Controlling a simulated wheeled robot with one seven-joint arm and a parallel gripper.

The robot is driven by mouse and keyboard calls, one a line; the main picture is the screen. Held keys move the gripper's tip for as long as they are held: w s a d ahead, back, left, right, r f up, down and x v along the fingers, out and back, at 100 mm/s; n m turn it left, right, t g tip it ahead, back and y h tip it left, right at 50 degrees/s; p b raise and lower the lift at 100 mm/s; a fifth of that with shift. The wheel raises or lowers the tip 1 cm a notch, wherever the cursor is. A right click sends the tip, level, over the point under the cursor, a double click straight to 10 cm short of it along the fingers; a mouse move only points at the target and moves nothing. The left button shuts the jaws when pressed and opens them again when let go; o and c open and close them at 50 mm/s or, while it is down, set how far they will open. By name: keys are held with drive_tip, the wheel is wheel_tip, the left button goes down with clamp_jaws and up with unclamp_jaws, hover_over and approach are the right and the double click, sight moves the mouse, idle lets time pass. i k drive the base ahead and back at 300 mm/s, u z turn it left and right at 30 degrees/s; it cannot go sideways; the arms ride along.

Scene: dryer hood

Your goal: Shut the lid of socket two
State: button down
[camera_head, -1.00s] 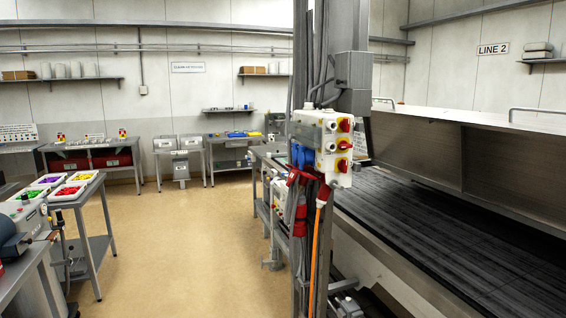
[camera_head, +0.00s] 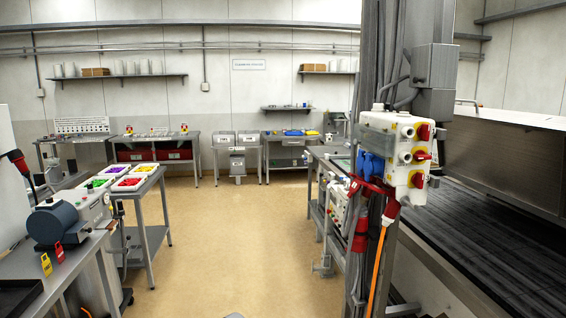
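A pale socket box (camera_head: 392,145) is mounted on the grey post right of the middle. Blue sockets (camera_head: 370,165) sit on its left side, seen at an angle. They are too small for me to tell which is socket two or how its lid stands. Red plugs (camera_head: 391,210) hang below the box, one with an orange cable (camera_head: 379,258). Red and yellow rotary switches (camera_head: 421,154) are on the box's right face. My gripper is not in view.
The grey post (camera_head: 374,60) carries bundled cables. A dark conveyor bed (camera_head: 470,215) lies to its right. A bench with a blue-grey machine (camera_head: 58,222) and a table with colored trays (camera_head: 126,184) stand on the left. The tan floor (camera_head: 220,240) between is clear.

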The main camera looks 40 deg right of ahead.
sight(360, 178)
drive_tip(key=u, duration=0.3)
drive_tip(key=i, duration=1.9)
drive_tip(key=z, duration=0.75)
